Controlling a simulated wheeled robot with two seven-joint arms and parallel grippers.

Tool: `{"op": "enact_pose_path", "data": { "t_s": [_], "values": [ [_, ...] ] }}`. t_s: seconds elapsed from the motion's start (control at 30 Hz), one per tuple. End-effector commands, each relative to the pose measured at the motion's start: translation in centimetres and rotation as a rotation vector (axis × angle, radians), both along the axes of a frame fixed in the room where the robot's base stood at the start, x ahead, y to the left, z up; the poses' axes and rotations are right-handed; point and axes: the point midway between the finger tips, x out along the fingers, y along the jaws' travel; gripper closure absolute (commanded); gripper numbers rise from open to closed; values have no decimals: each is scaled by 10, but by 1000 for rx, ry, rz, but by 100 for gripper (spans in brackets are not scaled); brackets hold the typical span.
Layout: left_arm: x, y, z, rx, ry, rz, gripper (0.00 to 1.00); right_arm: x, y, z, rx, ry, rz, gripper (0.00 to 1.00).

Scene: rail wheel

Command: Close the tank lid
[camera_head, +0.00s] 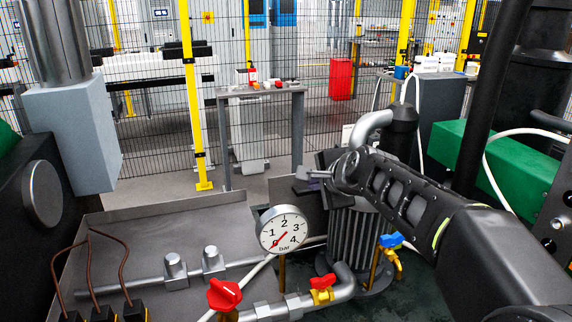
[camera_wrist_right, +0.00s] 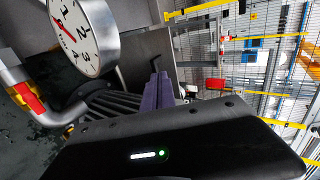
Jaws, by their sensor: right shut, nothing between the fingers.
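The tank (camera_head: 352,238), a grey ribbed cylinder, stands right of the pressure gauge, with its top largely hidden by my right arm. A dark flat piece (camera_head: 328,158) shows behind the gripper at the tank's top; I cannot tell for sure whether it is the lid or how far it is open. My right gripper (camera_head: 306,178) reaches in from the right over the tank's upper left side, shut and empty. Its fingers (camera_wrist_right: 158,92) show close together in the right wrist view, with the tank's ribs (camera_wrist_right: 112,105) just left of them. My left gripper is not in view.
A round pressure gauge (camera_head: 283,229) stands close left of the tank; it is also in the wrist view (camera_wrist_right: 84,32). Pipes with red (camera_head: 224,293) and blue (camera_head: 391,240) valve handles run in front. A grey table (camera_head: 262,91) and wire fence lie behind.

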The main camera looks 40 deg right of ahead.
Motion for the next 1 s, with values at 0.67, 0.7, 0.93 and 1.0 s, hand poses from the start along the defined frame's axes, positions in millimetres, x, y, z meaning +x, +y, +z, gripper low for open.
{"op": "enact_pose_path", "data": {
  "t_s": [0.67, 0.7, 0.93, 1.0],
  "values": [
    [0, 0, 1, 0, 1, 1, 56, 8, -4, -4, 7, -1, -8, 100],
    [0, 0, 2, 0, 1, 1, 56, 12, -5, -6, 6, -2, -8, 100],
    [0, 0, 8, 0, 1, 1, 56, 43, -15, -29, 9, 0, -8, 100],
    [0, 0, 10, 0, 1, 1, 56, 54, -19, -37, 9, 0, -8, 100]
  ]
}}
